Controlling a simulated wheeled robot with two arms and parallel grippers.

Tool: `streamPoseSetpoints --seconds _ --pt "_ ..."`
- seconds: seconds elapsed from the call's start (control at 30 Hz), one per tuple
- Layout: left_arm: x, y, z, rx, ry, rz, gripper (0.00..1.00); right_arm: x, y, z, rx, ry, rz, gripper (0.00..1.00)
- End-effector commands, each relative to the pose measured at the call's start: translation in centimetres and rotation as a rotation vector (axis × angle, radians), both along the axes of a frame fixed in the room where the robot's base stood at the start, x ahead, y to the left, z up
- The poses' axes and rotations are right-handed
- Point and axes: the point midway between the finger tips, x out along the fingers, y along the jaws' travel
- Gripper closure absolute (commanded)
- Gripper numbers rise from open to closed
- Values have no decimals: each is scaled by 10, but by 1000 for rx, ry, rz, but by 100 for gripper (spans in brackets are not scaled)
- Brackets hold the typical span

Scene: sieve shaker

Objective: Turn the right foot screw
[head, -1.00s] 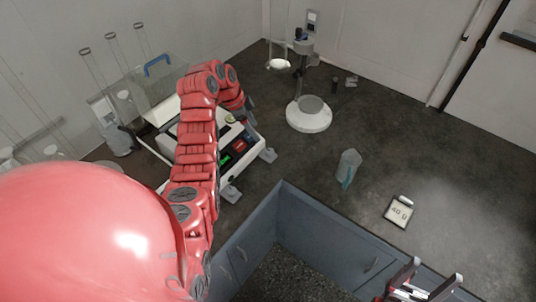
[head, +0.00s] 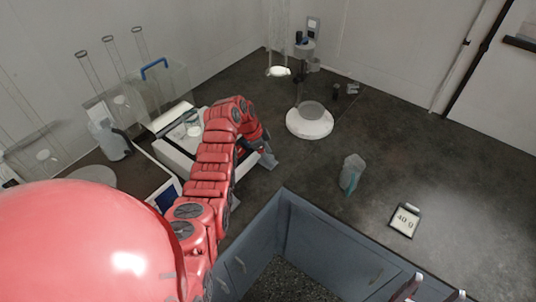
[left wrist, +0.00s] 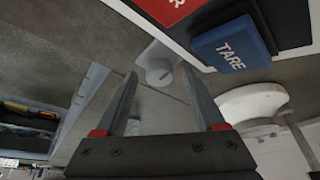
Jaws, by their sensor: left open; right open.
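The balance (head: 172,152) is a white box-shaped instrument at the left of the head view, partly hidden by my left arm. In the left wrist view a pale foot with a round screw (left wrist: 158,72) sticks out from it, near the blue TARE button (left wrist: 230,45). My left gripper (left wrist: 163,82) is open, with the foot screw showing between and beyond its fingertips, apparently not gripped. In the head view my left gripper (head: 262,148) is at the balance's right corner, mostly hidden by its arm. My right gripper (head: 432,289) is open and empty at the bottom right.
A grey open cavity (head: 285,215) is in front.

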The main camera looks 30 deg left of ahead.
Motion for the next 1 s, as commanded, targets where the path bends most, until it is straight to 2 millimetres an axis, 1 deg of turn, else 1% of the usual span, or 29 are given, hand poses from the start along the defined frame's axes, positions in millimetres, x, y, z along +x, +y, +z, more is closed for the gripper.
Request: streamPoseSetpoints --seconds 0.07,0.1,0.27,0.4,0.47,0.5,0.77,1.0 --pt "0 0 0 0 0 0 28 0 0 0 0 0 0 28" --pt "0 0 0 0 0 0 32 0 0 0 0 0 0 28" --pt "0 0 0 0 0 0 61 0 0 0 0 0 0 28" --pt "0 0 0 0 0 0 86 0 0 0 0 0 0 28" --pt "0 0 0 0 0 0 97 0 0 0 0 0 0 28" --pt "0 0 0 0 0 0 100 0 0 0 0 0 0 28" --pt "0 0 0 0 0 13 100 0 0 -1 0 0 0 28" --pt "-2 -1 -2 0 1 105 100 0 0 -2 0 0 0 28"
